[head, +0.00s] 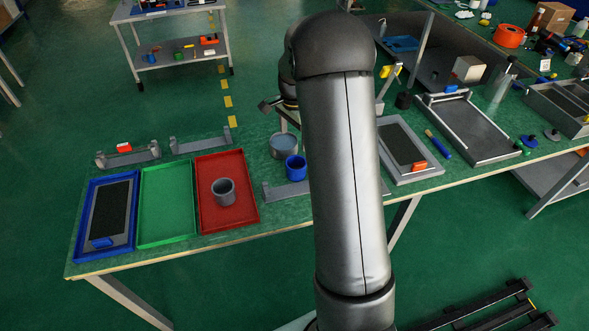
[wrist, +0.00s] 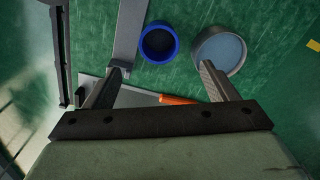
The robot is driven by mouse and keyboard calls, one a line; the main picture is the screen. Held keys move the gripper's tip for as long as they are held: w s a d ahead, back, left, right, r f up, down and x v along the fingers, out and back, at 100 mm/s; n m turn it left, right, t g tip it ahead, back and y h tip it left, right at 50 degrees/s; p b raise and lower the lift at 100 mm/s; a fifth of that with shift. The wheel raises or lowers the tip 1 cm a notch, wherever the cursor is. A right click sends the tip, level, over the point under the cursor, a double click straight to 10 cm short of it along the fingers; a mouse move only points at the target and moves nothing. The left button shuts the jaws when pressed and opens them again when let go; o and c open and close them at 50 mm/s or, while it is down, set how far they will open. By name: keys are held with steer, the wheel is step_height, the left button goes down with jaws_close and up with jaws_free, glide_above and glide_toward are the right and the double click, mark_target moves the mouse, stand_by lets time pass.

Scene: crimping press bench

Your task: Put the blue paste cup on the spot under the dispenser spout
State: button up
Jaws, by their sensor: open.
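The blue paste cup (head: 302,170) stands upright on the green bench, just left of my arm in the head view. In the wrist view the blue cup (wrist: 144,42) is seen from above, beyond my fingertips and between their lines. My gripper (wrist: 162,68) is open, with nothing between its fingers and apart from the cup. A larger grey round pot (head: 283,152) with a pale blue-grey inside stands beside the cup; it also shows in the wrist view (wrist: 241,66). I cannot make out the dispenser spout or its spot; my arm hides part of the bench.
A grey bracket (head: 285,192) lies close to the cup. An orange-handled tool (wrist: 178,99) is near my fingers. At left are a blue tray (head: 77,246), a green tray (head: 166,205) and a red tray (head: 240,213) holding a grey cup (head: 223,191). A framed grey panel (head: 404,150) lies to the right.

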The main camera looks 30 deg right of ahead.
glide_toward(296, 158)
steer(key=s+a+f, duration=0.2)
steer(key=s, duration=0.1)
steer(key=shift+w+d+f+p, duration=0.15)
steer(key=shift+f+p, duration=0.3)
steer(key=shift+f, duration=0.4)
steer(key=shift+d+f+p, duration=0.15)
steer(key=shift+f+p, duration=0.25)
steer(key=shift+f, duration=0.5)
steer(key=shift+w+d+f+p, duration=0.15)
steer(key=shift+f+p, duration=0.3)
steer(key=shift+f, duration=0.4)
steer(key=shift+r, duration=0.1)
steer(key=c, duration=1.5)
